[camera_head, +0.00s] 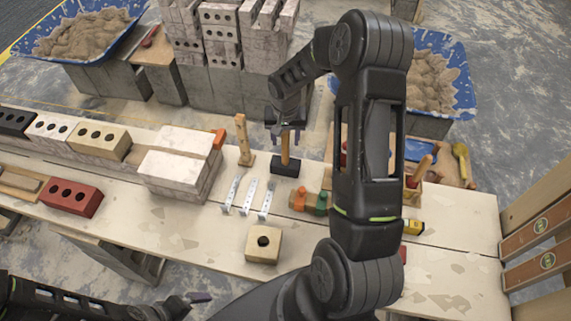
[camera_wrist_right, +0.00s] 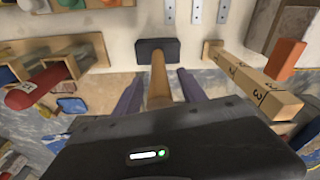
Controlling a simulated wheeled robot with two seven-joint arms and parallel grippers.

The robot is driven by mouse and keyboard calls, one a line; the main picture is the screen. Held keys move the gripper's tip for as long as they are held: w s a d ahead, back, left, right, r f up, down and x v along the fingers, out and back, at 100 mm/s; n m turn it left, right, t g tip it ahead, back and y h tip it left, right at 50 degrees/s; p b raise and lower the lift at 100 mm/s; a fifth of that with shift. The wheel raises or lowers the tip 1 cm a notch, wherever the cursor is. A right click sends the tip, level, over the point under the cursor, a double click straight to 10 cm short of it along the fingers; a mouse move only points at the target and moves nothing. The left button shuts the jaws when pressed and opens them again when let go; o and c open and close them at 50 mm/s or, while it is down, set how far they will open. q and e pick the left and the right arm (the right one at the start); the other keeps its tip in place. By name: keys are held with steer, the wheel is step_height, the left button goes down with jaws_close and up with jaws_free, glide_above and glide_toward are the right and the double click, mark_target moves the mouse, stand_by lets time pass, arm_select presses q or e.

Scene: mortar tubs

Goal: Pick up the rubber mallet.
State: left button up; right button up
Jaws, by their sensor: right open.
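The rubber mallet stands on its black head (camera_head: 286,167) on the plank table, with its wooden handle (camera_head: 285,147) pointing up. My right gripper (camera_head: 286,131) is open above the head, around the upper handle. In the right wrist view the black head (camera_wrist_right: 157,50) lies beyond the fingertips, and the handle (camera_wrist_right: 158,88) runs between the two purple-grey fingers (camera_wrist_right: 158,77). I cannot tell whether either finger touches it. My left gripper (camera_head: 190,301) is low at the left of the head view, away from the mallet; its opening is unclear.
A wooden post (camera_head: 243,142) stands just left of the mallet. White metal strips (camera_head: 250,195), orange and green pieces (camera_head: 310,201) and a holed tan block (camera_head: 263,243) lie in front. Pale bricks (camera_head: 178,175) are stacked further left. My right arm hides part of the table's right side.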

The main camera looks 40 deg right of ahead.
steer(key=shift+c, duration=0.6)
jaws_close()
stand_by(0.3)
